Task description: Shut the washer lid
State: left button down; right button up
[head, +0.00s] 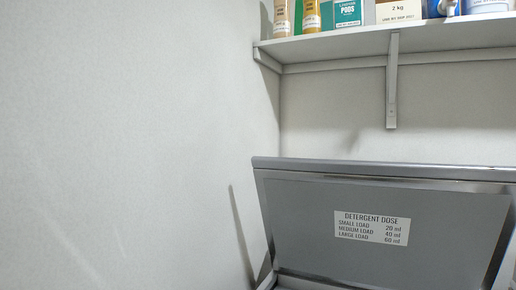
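The washer lid (310,215) stands raised at the lower right of the head view, leaning back a little, with its inner face toward me. It is a grey panel with a lighter frame and a white detergent dose label (372,228). The lid's top edge (380,168) runs across below the shelf. Only a small part of the washer body shows at the bottom edge, so the tub is out of view. Neither of my grippers shows in the head view.
A white shelf (430,38) on a bracket (392,80) is fixed to the wall above the lid. It holds bottles (312,16), a green pods box (347,13) and other containers. A bare wall (120,130) fills the left side.

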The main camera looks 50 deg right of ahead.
aim_at(368, 225)
jog(key=i, duration=0.35)
jog(key=z, duration=3.25)
